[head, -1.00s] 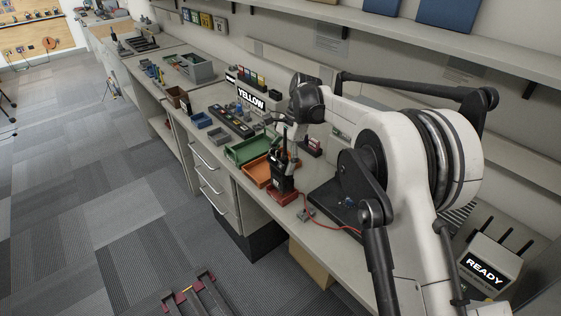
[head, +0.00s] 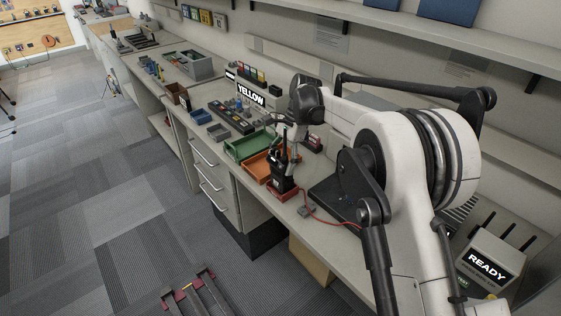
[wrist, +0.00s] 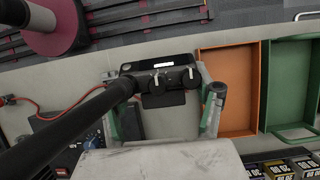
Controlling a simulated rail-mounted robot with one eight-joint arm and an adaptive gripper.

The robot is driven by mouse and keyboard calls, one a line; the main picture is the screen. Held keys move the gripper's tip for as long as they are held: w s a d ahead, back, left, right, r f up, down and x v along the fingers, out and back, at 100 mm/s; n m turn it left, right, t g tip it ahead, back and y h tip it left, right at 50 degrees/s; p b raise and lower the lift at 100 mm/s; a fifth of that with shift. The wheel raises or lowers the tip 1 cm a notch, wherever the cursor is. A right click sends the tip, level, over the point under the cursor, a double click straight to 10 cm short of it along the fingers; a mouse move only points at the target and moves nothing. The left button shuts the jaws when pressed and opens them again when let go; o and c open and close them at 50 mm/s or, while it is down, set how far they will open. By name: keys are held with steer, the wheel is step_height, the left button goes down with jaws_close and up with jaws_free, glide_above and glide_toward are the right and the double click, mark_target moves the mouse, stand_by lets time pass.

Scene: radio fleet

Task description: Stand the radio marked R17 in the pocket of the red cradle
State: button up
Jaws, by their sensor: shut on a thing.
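My gripper (head: 289,158) is shut on a black radio (head: 284,180), which it holds upright. In the wrist view the radio (wrist: 165,62) shows from above, with two knobs and a long antenna running to the lower left; the gripper's fingers (wrist: 165,95) stand on either side of it. The R17 mark cannot be read. The red cradle (head: 290,194) shows around the radio's foot in the head view. The radio's lower end appears at or in the cradle, but I cannot tell if it rests on the pocket floor.
An orange tray (head: 257,166) and a green tray (head: 240,149) lie beside the cradle. A red cable (head: 327,219) runs along the bench to the right. A "READY" box (head: 487,265) stands at right, a "YELLOW" sign (head: 251,93) further back.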

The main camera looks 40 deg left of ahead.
steer(key=shift+f+b, duration=0.5)
steer(key=shift+f, duration=0.35)
steer(key=o, duration=1.6)
steer(key=v, duration=1.2)
